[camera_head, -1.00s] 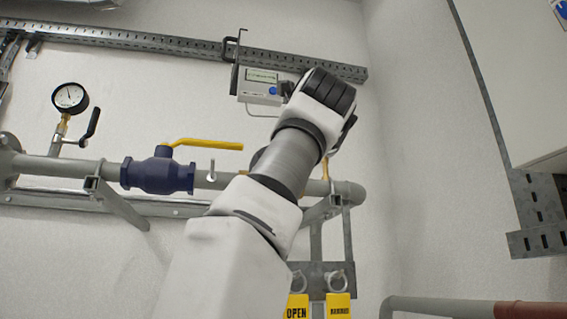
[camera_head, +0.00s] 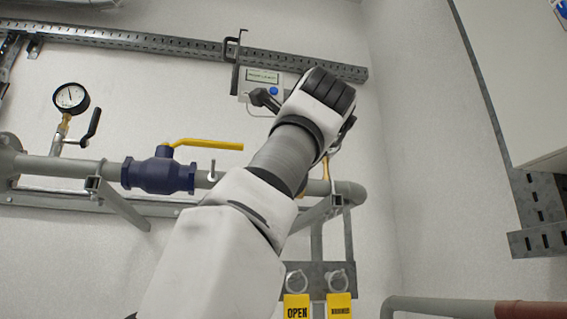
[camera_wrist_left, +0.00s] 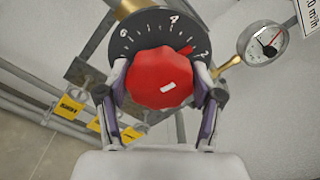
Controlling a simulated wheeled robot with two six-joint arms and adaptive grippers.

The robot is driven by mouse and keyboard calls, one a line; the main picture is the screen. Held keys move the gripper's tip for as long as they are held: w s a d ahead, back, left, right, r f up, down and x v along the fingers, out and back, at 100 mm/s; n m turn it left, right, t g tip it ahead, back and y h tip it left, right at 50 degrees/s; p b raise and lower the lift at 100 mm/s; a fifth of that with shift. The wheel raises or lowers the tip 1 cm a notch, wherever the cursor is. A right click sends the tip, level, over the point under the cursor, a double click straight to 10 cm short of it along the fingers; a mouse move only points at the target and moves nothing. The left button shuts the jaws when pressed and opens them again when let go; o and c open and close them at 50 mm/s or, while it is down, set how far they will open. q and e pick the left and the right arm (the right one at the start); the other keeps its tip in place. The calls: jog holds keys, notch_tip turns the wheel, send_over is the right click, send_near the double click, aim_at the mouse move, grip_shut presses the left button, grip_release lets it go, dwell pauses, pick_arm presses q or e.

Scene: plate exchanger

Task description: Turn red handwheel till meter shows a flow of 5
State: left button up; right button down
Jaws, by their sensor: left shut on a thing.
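The red handwheel (camera_wrist_left: 160,82) fills the middle of the left wrist view, with a white mark on its face. Behind it is a dark dial (camera_wrist_left: 146,30) with the numbers 6, 4 and 2. A red pointer lies between 4 and 2. My left gripper (camera_wrist_left: 160,88) is shut on the handwheel, one finger on each side. In the head view my left gripper (camera_head: 268,98) is mostly behind my wrist, which hides the handwheel. My right gripper is out of view.
A metal rail (camera_head: 150,42) crosses the wall above. A blue valve with a yellow lever (camera_head: 158,172) sits on the grey pipe at left. A pressure gauge (camera_head: 70,98) stands at far left. Yellow tags (camera_head: 297,307) hang below.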

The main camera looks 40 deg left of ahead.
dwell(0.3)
pick_arm(q)
jog(key=o, duration=1.1)
jog(key=shift+o, duration=0.2)
